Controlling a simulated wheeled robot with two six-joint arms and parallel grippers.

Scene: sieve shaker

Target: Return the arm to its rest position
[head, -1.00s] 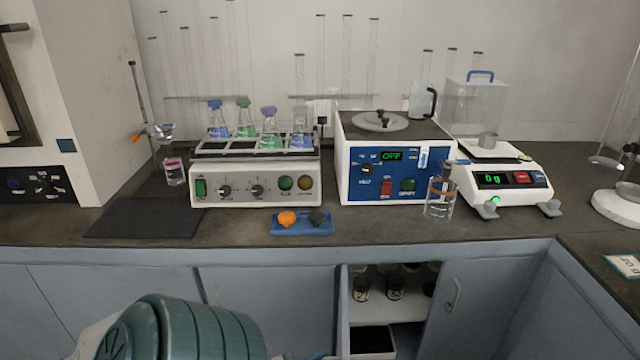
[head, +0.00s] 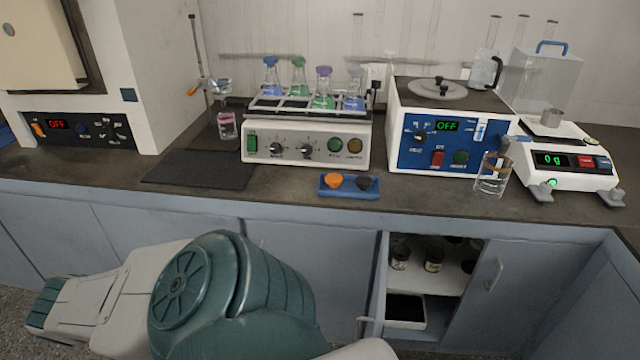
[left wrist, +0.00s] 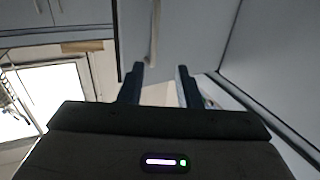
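My left gripper (left wrist: 160,84) shows in the left wrist view with its two dark fingers apart and nothing between them. Behind the fingers are pale cabinet fronts and a bright window-like area. In the head view my left arm, white and teal, folds across the bottom left in front of the lower cabinets. Its gripper is not visible there. My right gripper is in neither view.
On the dark bench (head: 284,189) stand a flask shaker (head: 305,150), a blue-fronted machine reading OFF (head: 450,145), a balance reading 0 g (head: 560,160), a beaker (head: 492,176) and a blue tray (head: 349,191). An open cabinet compartment (head: 430,270) lies below. An oven (head: 75,130) stands left.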

